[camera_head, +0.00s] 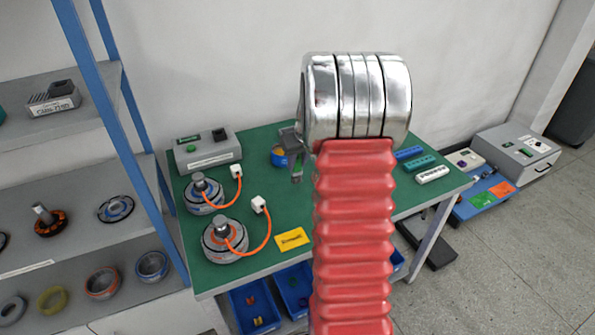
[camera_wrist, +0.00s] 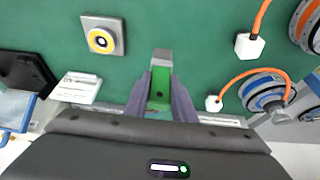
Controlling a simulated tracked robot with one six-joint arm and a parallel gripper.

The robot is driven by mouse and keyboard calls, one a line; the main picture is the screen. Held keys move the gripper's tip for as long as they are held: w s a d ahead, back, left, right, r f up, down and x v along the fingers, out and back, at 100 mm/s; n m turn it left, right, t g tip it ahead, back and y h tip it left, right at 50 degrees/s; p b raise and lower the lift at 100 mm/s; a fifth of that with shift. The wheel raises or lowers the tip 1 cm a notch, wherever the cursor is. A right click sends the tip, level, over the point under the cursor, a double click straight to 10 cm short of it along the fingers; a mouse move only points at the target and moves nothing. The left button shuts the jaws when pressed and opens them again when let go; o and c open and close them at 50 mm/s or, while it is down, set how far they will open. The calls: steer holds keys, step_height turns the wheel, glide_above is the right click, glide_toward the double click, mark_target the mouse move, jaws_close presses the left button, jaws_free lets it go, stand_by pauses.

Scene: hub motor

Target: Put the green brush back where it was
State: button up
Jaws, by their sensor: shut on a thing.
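My gripper (camera_wrist: 160,92) is shut on the green brush (camera_wrist: 160,88) in the wrist view. The brush shows as a green block with a grey end pointing away from me, between two grey-purple fingers. Green table surface lies beyond it; how far above the table it is, I cannot tell. In the head view my gripper (camera_head: 295,160) hangs over the back middle of the green table (camera_head: 335,258), partly hidden by my red arm. The brush cannot be made out clearly there.
Two hub motors (camera_head: 203,193) (camera_head: 225,239) with orange cables stand at the table's left. A grey box (camera_head: 209,152) is at back left. Blue, green and white strips (camera_head: 432,174) lie at the right. A yellow card (camera_head: 292,239) is near the front. A blue shelf rack (camera_head: 110,100) stands left.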

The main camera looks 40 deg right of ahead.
mark_target(298, 168)
steer(key=shift+f, duration=1.85)
steer(key=o, duration=1)
steer(key=shift+f, duration=0.1)
steer(key=shift+c, duration=0.2)
steer(key=v, duration=1.2)
